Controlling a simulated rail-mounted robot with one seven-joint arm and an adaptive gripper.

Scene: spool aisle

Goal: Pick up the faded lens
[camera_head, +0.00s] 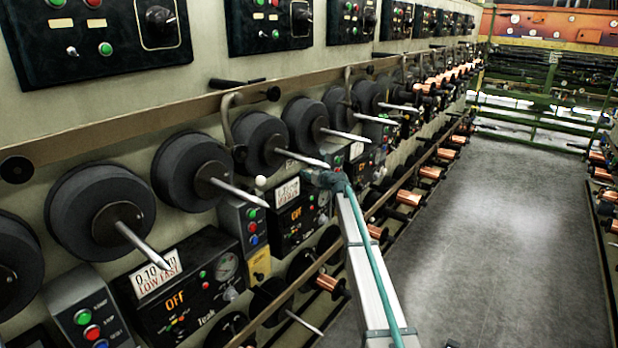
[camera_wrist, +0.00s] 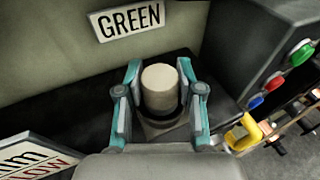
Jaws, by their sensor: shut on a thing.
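The faded lens (camera_wrist: 161,86) is a pale cream cylinder with a rounded top and a dark ring around its lower part. In the wrist view it sits between the teal fingers of my gripper (camera_wrist: 160,72), which is shut on it. A square, pale plate (camera_wrist: 165,128) shows below it; I cannot tell whether the lens is still touching it. In the camera_head view my gripper (camera_head: 322,179) is at the machine face, in front of the control boxes, and the lens cannot be made out there.
A "GREEN" label (camera_wrist: 126,20) is on the wall behind. A control box with coloured buttons (camera_wrist: 276,82) and a yellow part (camera_wrist: 243,133) stand close on the right. In the camera_head view, long spindles (camera_head: 238,192) stick out nearby. The aisle floor (camera_head: 480,220) is clear.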

